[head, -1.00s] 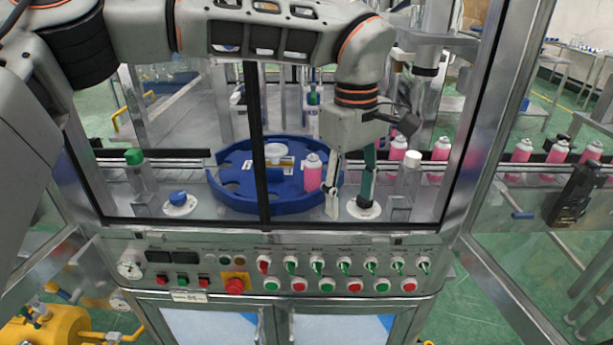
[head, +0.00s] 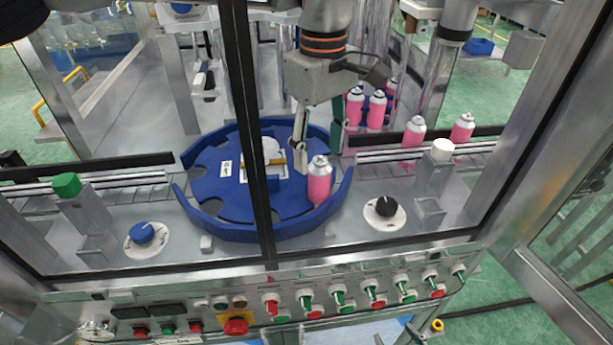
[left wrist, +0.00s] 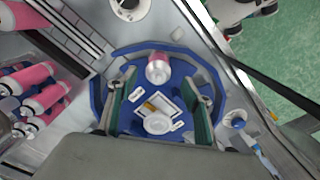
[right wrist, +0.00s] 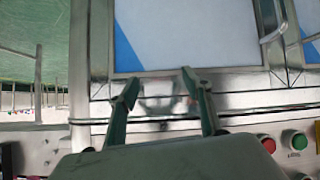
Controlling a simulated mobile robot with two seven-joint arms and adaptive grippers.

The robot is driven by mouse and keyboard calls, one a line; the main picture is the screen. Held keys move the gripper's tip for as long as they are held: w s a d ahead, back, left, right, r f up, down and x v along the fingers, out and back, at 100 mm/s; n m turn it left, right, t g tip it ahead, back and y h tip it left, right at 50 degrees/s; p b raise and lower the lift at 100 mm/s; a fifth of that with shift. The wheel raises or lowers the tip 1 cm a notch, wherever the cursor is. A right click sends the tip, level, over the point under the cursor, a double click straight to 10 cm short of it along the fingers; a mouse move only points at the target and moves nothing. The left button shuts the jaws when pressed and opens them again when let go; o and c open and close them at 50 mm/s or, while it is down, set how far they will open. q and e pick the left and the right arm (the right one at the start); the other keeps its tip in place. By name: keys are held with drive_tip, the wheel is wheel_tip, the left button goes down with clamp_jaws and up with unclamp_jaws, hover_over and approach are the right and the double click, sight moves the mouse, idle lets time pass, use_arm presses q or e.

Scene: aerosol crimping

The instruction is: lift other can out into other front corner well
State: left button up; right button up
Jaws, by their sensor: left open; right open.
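A pink can (head: 319,185) with a silver top stands upright at the front right of the blue turntable (head: 208,198), inside its raised rim. In the left wrist view the can (left wrist: 158,68) is near the top middle, ahead of the white centre hub. My left gripper (head: 298,160) hangs over the turntable, just behind and left of the can in the head view. Its fingers are wide apart with nothing held. My right gripper (right wrist: 160,80) is open and empty, facing the machine's lower front; it is outside the head view. The well floor under the can is hidden.
A black knob (head: 385,207) and a white-capped post (head: 440,152) stand right of the turntable; a blue knob (head: 142,233) and green-capped post (head: 67,186) stand left. Several pink cans are behind right. A dark frame bar (head: 250,130) crosses the view. The door stands open at right.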

sight(319, 179)
use_arm(q)
drive_tip(key=shift+w+d+f, duration=0.1)
drive_tip(key=shift+w+f, duration=0.05)
drive_tip(key=shift+f, duration=3.7)
drive_tip(key=c, duration=1.2)
